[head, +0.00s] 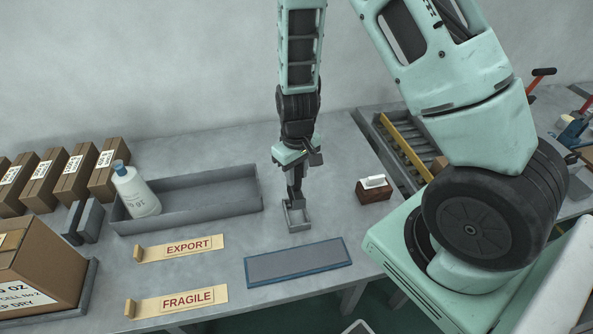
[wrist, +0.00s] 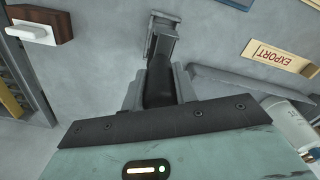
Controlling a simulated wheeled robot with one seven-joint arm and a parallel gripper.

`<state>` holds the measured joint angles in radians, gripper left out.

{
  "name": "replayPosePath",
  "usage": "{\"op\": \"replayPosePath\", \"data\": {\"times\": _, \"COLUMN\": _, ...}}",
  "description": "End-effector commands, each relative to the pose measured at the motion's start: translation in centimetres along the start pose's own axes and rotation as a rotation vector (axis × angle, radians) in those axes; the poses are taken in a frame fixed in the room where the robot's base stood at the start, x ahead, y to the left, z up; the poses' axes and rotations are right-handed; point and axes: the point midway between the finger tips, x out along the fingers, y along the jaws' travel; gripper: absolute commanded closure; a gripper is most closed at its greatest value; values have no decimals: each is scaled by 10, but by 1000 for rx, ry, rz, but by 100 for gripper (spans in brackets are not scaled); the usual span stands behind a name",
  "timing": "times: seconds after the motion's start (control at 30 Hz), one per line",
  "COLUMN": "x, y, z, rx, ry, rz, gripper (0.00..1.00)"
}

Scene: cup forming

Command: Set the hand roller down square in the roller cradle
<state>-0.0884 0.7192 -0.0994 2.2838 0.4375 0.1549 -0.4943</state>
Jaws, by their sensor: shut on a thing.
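The hand roller (head: 297,201) is in my gripper (head: 294,182), which points down over the table's middle. In the wrist view, my gripper's fingers (wrist: 158,82) are shut on the roller's dark handle (wrist: 158,92), one on each side. The roller cradle (head: 307,225) is a small grey open frame on the table, directly below and around the roller's lower end in the head view. It also shows beyond the handle in the wrist view (wrist: 165,17). The gripper and handle hide part of the cradle. I cannot tell whether the roller touches the cradle floor or sits square.
A long grey tray (head: 185,210) with a white bottle (head: 138,192) is to the left. A blue-edged pad (head: 298,262) lies in front. EXPORT (head: 190,247) and FRAGILE (head: 185,300) strips lie front left. A brown block with a white top (head: 374,190) is to the right.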

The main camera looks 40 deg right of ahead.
Motion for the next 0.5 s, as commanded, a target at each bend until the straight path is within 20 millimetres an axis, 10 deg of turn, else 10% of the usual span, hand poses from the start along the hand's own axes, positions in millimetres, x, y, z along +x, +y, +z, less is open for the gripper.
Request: {"op": "replayPosePath", "data": {"times": 0.5, "x": 43, "y": 0, "z": 0, "rx": 0, "ry": 0, "rz": 0, "gripper": 100}}
